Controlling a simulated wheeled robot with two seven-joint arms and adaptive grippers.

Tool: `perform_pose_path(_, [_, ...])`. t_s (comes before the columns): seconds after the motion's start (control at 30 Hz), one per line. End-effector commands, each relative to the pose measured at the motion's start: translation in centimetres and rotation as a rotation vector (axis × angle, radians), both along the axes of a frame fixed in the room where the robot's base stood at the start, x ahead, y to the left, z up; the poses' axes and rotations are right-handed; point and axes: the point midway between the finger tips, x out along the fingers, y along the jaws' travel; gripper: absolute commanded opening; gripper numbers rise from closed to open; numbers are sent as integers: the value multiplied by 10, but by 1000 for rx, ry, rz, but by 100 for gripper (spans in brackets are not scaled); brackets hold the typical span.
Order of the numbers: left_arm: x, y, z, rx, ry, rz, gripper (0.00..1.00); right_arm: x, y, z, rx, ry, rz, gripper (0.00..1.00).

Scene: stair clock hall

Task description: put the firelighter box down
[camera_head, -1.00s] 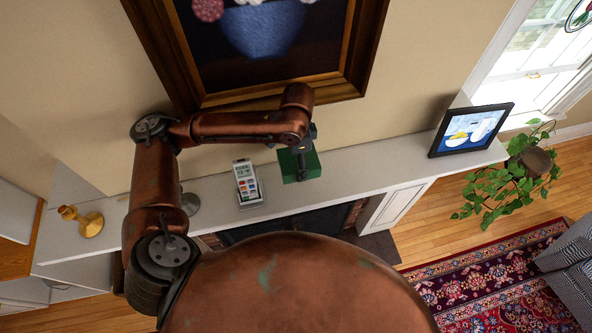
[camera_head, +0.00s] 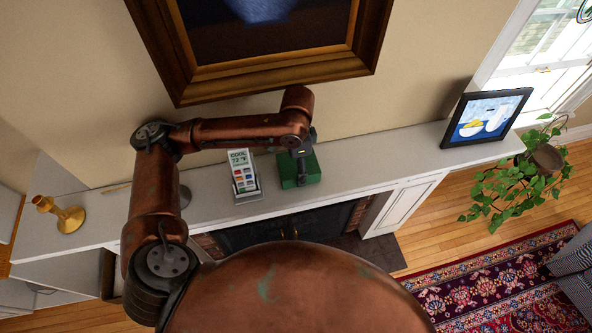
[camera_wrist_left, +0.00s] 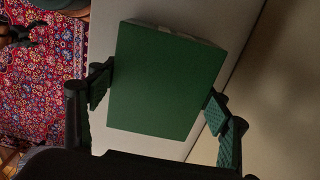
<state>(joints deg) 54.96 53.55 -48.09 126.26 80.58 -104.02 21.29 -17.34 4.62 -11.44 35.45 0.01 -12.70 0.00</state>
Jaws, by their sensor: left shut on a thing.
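The firelighter box is a green box (camera_head: 298,172) over the white mantel shelf (camera_head: 345,172), right of the remote-like panel in the head view. My left gripper (camera_head: 301,158) comes down on it from above and is shut on it. In the left wrist view the green box (camera_wrist_left: 160,80) fills the middle, with one finger of the gripper (camera_wrist_left: 158,98) against each side. The box looks level and at or very near the shelf top; I cannot tell whether it touches. My right gripper is not in view.
A white panel with coloured buttons (camera_head: 243,175) stands on the shelf left of the box. A yellow candlestick (camera_head: 66,215) is at the left end, and a framed picture (camera_head: 485,117) at the right end. A large framed painting (camera_head: 270,75) hangs above. Bare shelf lies right of the box.

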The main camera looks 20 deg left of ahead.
Motion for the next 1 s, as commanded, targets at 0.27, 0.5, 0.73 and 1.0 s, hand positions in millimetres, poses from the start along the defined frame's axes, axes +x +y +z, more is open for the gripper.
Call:
perform_pose_path(0.27, [1,1,0,0,-4,1,36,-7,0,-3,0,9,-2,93])
perform_pose_path(0.5, [0,0,-3,-1,-3,1,78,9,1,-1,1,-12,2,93])
perform_pose_path(0.73, [0,0,-3,0,-2,0,89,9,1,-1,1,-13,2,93])
perform_pose_path(1.0, [0,1,-2,0,-2,1,89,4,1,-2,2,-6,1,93])
